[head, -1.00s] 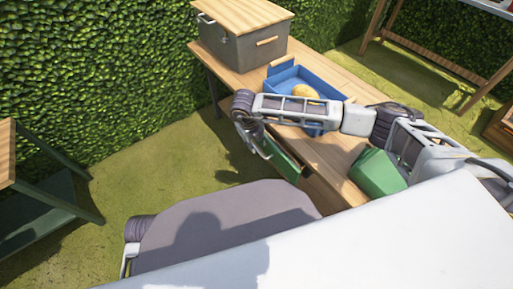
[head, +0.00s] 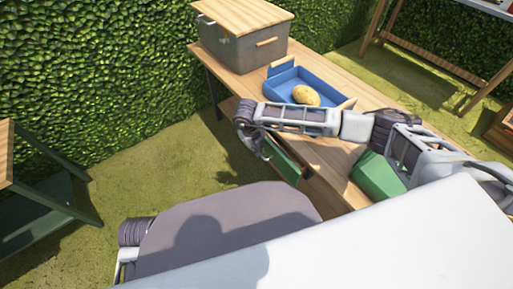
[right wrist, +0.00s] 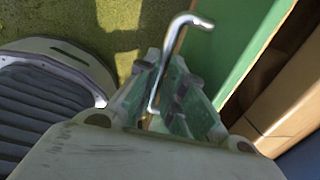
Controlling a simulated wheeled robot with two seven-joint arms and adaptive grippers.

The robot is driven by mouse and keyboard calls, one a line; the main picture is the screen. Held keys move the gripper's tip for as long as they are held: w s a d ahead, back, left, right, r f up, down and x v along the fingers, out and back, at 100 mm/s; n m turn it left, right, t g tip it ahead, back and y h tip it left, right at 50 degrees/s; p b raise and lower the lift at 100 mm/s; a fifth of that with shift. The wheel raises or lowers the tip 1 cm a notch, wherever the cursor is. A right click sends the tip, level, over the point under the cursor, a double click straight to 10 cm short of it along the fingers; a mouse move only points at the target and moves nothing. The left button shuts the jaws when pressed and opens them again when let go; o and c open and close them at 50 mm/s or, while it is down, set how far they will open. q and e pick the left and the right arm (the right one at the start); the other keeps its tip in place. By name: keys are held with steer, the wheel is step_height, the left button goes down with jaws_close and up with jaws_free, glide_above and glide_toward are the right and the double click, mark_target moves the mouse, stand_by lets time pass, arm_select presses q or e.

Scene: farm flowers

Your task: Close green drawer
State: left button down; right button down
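The green drawer (head: 286,164) sticks out from under the wooden workbench in the head view, pulled partly open. In the right wrist view its green front (right wrist: 238,42) fills the upper right. A bent metal handle (right wrist: 178,36) extends from it. My right gripper (head: 252,138) is at the outer left end of the drawer. In the right wrist view the handle passes between the gripper's two fingers (right wrist: 172,88). Whether both fingers press on it I cannot tell. My left gripper is not in view.
On the workbench (head: 345,77) stand a grey box with a wooden lid (head: 245,42) and a blue open tray (head: 325,78) holding a yellowish, potato-like object (head: 305,95). A green container (head: 378,177) is partly behind my right arm.

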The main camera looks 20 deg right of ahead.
mark_target(266, 142)
stand_by(0.3)
steer(key=shift+w+d, duration=0.25)
steer(key=shift+d, duration=0.5)
steer(key=shift+w+d, duration=0.3)
steer(key=shift+d, duration=0.4)
steer(key=shift+w+d, duration=0.25)
steer(key=shift+d, duration=0.5)
steer(key=c, duration=1.5)
jaws_free()
steer(key=shift+d, duration=0.1)
steer(key=shift+r, duration=0.1)
steer(key=shift+a+r, duration=0.2)
steer(key=shift+r, duration=0.25)
steer(key=r, duration=0.3)
steer(key=a+r, duration=0.1)
steer(key=r, duration=0.3)
steer(key=a+r, duration=0.1)
steer(key=r, duration=0.2)
steer(key=shift+s+r, duration=0.35)
steer(key=shift+s, duration=0.05)
